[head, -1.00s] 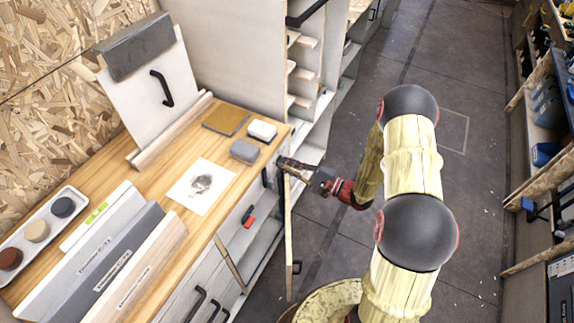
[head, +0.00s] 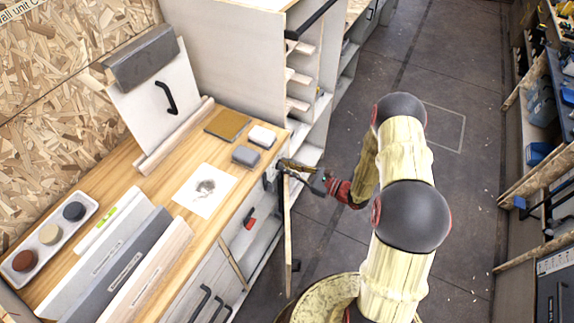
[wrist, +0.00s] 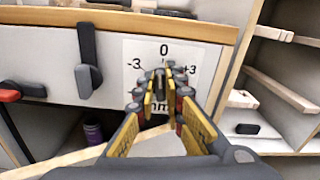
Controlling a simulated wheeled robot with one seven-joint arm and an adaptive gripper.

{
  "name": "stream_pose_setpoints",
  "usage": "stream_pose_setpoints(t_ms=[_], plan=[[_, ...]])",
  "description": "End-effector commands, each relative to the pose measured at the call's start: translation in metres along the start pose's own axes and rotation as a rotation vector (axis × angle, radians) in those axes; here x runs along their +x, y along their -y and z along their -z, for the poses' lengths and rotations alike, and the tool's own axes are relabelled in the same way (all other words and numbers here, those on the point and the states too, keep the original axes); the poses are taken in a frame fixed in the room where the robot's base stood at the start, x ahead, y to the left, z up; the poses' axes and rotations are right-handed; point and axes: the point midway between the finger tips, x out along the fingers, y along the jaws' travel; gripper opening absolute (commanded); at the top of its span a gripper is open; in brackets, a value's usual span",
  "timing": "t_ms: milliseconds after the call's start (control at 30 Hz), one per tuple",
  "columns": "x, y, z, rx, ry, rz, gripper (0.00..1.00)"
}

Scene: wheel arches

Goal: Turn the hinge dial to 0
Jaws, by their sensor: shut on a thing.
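The dial's white scale plate (wrist: 145,48) is on the cabinet front in the wrist view, marked 0 at the top, -3 at left and +3 at right. My gripper (wrist: 165,78) is in front of the plate, its fingers closed on the small dark hinge dial (wrist: 160,82). The fingers hide most of the dial and the lower marks, so its exact setting cannot be told. In the head view my gripper (head: 282,166) reaches the cabinet front just below the worktop edge.
An open door (head: 287,230) stands edge-on below my gripper. A dark handle (wrist: 87,62) is left of the plate. Open shelves (wrist: 275,90) are at right. The wooden worktop (head: 140,200) holds sanding blocks, a paper and boards. Floor at right is clear.

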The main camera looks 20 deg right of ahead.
Motion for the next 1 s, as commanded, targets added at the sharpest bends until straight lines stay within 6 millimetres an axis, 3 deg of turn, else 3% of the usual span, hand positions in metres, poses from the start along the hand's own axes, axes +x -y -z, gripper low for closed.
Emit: stream_pose_setpoints(t_ms=[300, 867, 900, 1000], plan=[[-0.0005, 0.0008, 0.001, 0.129, -0.002, 0.0, 0.0], [-0.0004, 0.0011, 0.0016, 0.156, -0.002, 0.001, 0.0], [-0.0004, 0.0012, 0.0015, 0.156, -0.002, 0.001, 0.12], [-0.0003, 0.0013, 0.0013, 0.155, -0.002, 0.0, 0.18]])
